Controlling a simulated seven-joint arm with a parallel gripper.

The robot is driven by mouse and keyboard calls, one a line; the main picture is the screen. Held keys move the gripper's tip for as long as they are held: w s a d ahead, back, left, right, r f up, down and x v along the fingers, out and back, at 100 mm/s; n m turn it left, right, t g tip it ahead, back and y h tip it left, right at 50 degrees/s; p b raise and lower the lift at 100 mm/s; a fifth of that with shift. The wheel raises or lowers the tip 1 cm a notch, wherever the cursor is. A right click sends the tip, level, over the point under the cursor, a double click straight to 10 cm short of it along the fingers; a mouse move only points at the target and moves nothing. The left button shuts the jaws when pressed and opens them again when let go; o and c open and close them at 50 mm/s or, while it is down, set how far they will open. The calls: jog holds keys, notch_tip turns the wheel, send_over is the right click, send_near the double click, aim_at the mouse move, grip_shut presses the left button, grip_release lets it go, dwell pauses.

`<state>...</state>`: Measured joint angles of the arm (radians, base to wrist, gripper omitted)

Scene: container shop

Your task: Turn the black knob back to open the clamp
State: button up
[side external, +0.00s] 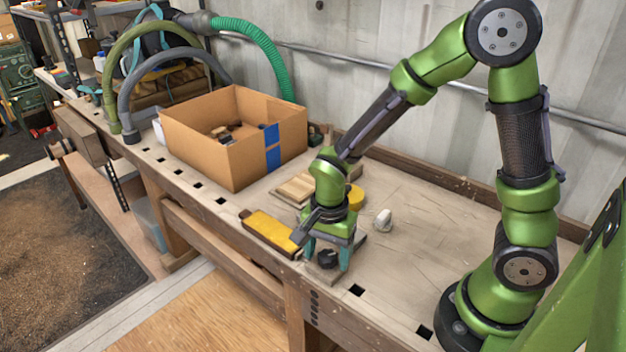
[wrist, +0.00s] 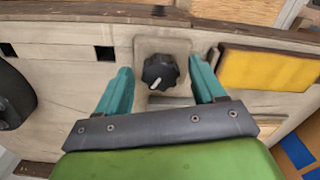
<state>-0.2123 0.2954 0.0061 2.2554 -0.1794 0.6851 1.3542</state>
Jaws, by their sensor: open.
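The black knob (wrist: 160,72) sits on a pale plate (wrist: 185,47) near the bench edge in the wrist view. It has a lobed rim and a white pointer mark toward its lower left. In the side view the knob (side external: 327,259) shows between my fingers. My gripper (side external: 327,262) points down over it. In the wrist view my gripper (wrist: 160,80) is open, one teal finger on each side of the knob, with a gap on both sides. I cannot tell the clamp's parts apart from the plate.
A yellow-topped block (side external: 270,231) lies left of my gripper. A cardboard box (side external: 232,140) with dark items inside stands behind it. A yellow round object (side external: 355,198) and a small white object (side external: 383,220) are close on the right. The bench (side external: 440,235) is clear farther right.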

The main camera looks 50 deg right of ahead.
jog(key=shift+c, duration=0.5)
jog(key=c, duration=1)
jog(key=shift+o, duration=0.2)
